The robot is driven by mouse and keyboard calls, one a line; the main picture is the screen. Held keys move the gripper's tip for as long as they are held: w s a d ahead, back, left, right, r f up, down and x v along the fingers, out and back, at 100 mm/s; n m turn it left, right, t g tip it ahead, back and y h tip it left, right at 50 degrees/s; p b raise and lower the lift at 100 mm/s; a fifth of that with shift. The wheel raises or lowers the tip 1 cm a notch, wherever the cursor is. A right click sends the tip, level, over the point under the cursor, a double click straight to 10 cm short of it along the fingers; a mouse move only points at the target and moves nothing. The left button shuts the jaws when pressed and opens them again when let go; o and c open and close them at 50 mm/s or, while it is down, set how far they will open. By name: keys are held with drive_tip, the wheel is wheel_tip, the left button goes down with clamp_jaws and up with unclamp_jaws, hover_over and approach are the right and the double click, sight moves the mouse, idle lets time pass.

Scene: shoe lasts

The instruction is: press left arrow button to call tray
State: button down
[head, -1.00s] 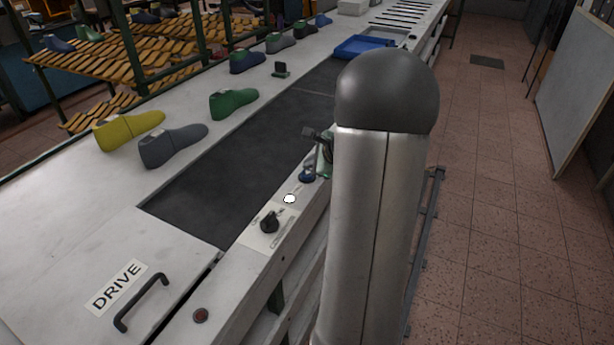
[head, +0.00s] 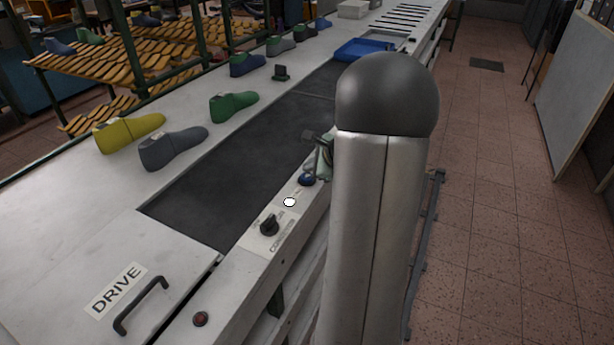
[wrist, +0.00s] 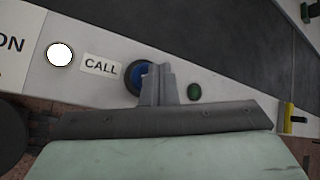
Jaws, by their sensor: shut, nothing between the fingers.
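In the wrist view a blue round button (wrist: 139,76) in a dark ring sits right of a CALL label (wrist: 101,65). My gripper (wrist: 158,70) is shut and empty, its fingertips in front of the button and covering its right part. I cannot tell whether they touch it. No arrow mark is readable on the button. The blue tray (head: 365,47) lies at the far end of the belt.
A white lamp (wrist: 60,54) is left of the label and a green button (wrist: 194,92) right of the gripper. A black selector knob (head: 269,225) stands nearer on the rail. The dark belt (head: 225,175) is clear; several shoe lasts (head: 175,148) line its far side.

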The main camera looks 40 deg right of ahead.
drive_tip(key=shift+f, duration=0.1)
idle(0.7)
drive_tip(key=shift+f+b, duration=0.35)
drive_tip(key=shift+b, duration=0.25)
